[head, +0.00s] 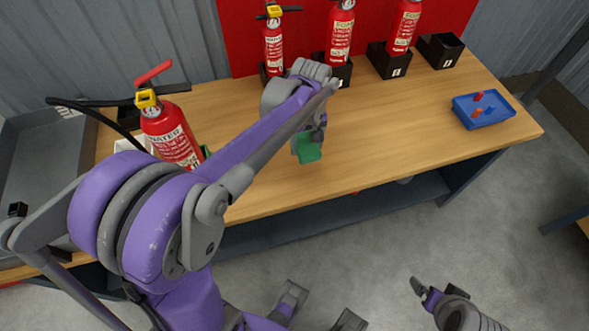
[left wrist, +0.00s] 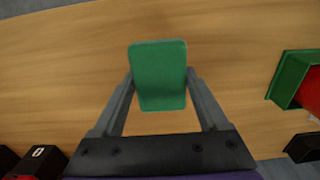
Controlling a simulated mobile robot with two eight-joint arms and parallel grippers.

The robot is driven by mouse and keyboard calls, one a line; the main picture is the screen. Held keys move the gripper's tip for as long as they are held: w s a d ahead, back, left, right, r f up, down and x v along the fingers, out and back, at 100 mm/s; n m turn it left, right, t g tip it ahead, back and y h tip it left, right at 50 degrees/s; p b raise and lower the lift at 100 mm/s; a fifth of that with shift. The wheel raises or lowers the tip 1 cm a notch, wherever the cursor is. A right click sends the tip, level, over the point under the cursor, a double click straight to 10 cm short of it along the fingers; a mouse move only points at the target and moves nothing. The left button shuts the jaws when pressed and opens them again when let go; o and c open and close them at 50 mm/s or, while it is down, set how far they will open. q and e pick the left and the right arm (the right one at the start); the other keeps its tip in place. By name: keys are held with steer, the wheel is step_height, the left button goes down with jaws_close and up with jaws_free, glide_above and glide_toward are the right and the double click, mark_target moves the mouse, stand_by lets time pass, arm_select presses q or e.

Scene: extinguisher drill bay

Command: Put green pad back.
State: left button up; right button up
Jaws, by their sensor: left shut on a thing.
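The green pad (head: 309,149) is a small flat block with rounded corners. It also shows in the left wrist view (left wrist: 159,75), between the two grey fingers. My left gripper (head: 308,138) is shut on it above the wooden bench; I cannot tell how high. A green-walled holder (left wrist: 289,79) with something red in it stands at the right of the left wrist view. In the head view, a bit of green (head: 206,151) shows beside the large water extinguisher (head: 172,131), mostly hidden. My right gripper (head: 424,290) is low at the right, over the floor.
Several smaller extinguishers stand in black holders along the back, beside an empty black holder (head: 440,50). A blue tray (head: 483,109) with small red and orange pieces sits at the right end.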

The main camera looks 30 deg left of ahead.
mark_target(304, 170)
arm_select(q)
steer(key=shift+s+f, duration=0.1)
steer(key=shift+f, duration=0.05)
step_height(304, 170, down, 10)
steer(key=shift+r+b, duration=0.15)
steer(key=shift+b, duration=0.45)
steer(key=o, duration=1.5)
